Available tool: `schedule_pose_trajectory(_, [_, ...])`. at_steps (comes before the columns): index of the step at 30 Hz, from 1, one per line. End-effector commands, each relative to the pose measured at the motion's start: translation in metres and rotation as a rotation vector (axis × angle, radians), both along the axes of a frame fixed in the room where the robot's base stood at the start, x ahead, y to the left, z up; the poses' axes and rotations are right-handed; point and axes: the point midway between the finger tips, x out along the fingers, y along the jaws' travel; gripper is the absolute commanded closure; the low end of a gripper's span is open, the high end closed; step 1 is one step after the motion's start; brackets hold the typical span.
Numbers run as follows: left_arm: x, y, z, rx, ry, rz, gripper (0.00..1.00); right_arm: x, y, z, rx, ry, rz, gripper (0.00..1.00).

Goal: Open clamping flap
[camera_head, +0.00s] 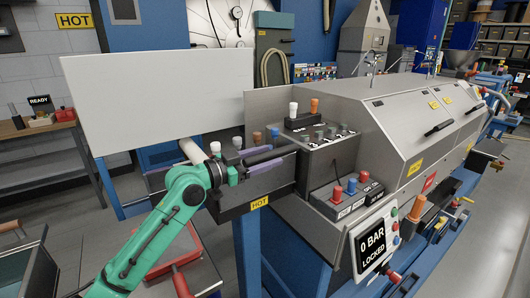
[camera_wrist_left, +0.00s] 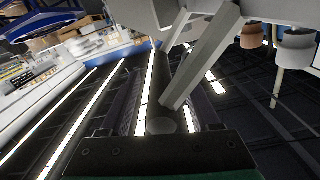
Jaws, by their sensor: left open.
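My green left arm reaches in from the lower left in the camera_head view. Its dark left gripper (camera_head: 270,158) is open beside the grey machine's near end, above the block with the yellow HOT label. In the left wrist view, a pale grey bar (camera_wrist_left: 203,60) slants down between the dark fingers; I cannot tell whether they touch it. A large, pale, flat panel (camera_head: 155,100) stands raised behind the arm, but I cannot tell whether it is the clamping flap. No part is clearly marked as that flap. My right gripper is not in view.
The grey machine housing (camera_head: 375,130) extends to the right. Its display (camera_head: 370,246) reads 0 BAR LOCKED. Small coloured knobs (camera_head: 350,187) stand close to the gripper's right. A wooden bench (camera_head: 30,128) is at the left.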

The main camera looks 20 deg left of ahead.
Motion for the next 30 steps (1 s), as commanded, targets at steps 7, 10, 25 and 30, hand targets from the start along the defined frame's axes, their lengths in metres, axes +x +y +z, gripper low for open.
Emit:
schedule_pose_trajectory(7, [-0.0003, 0.0005, -0.0005, 0.0, 0.0, 0.0, 0.83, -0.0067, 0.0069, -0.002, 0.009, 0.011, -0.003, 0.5])
schedule_pose_trajectory(10, [-0.0004, 0.0006, -0.0004, 0.0, 0.0, 0.0, 1.0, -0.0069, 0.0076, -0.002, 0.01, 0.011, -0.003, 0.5])
schedule_pose_trajectory(25, [-0.0005, 0.0006, -0.0001, -0.002, 0.001, 0.0, 1.0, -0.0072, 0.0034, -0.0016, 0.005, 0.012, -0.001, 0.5])
schedule_pose_trajectory(30, [-0.0005, 0.0006, -0.0001, -0.004, 0.0, 0.0, 1.0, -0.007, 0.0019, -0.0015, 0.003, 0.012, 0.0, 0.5])
